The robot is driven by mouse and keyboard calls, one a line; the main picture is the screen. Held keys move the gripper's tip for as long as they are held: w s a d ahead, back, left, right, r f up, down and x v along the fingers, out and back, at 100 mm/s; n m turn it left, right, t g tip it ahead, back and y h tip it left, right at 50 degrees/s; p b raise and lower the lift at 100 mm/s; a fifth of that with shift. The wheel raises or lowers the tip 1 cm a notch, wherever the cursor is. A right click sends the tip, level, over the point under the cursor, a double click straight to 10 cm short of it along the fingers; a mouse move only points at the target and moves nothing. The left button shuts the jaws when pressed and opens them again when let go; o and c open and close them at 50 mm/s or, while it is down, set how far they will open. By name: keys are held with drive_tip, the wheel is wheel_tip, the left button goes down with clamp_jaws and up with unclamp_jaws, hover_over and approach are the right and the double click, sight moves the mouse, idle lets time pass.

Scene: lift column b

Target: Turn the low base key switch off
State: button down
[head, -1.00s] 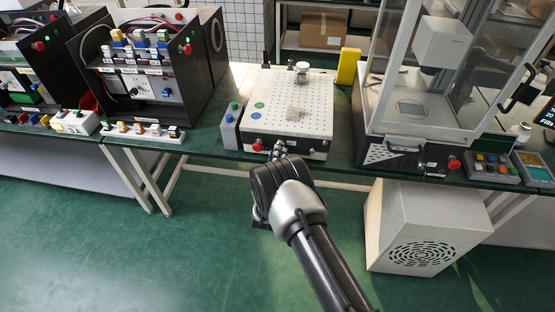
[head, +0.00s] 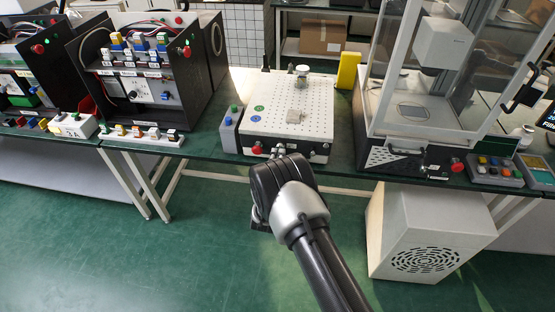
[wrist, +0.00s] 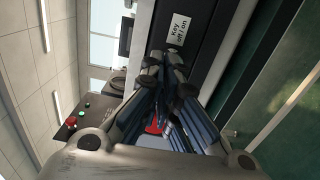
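The low base (head: 290,122) is a white perforated plate on a dark-fronted box, standing on the bench in the middle of the head view. A label reading "Key off / on" (wrist: 179,29) is on its dark front face in the wrist view. My gripper (wrist: 164,62) is at that face, just below the label in the picture, and in the head view (head: 277,151) it is at the base's front edge. Its fingertips lie close together. The key switch is hidden behind my gripper, so its position and any grip on it cannot be seen.
A red button (head: 257,149) is on the base's front, left of my gripper. A grey box with green and blue buttons (head: 230,131) stands left of the base. A glass-sided cabinet (head: 420,120) stands at right. The green floor before the bench is open at left.

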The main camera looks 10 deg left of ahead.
drive_tip(key=c, duration=2.2)
unclamp_jaws()
drive_tip(key=shift+s+f, duration=0.1)
drive_tip(key=shift+f, duration=0.65)
drive_tip(key=o, duration=0.3)
drive_tip(key=shift+r, duration=0.15)
drive_tip(key=o, duration=0.5)
drive_tip(key=shift+o, duration=0.2)
drive_tip(key=shift+s, duration=0.1)
drive_tip(key=s, duration=1.2)
drive_tip(key=shift+w, duration=0.1)
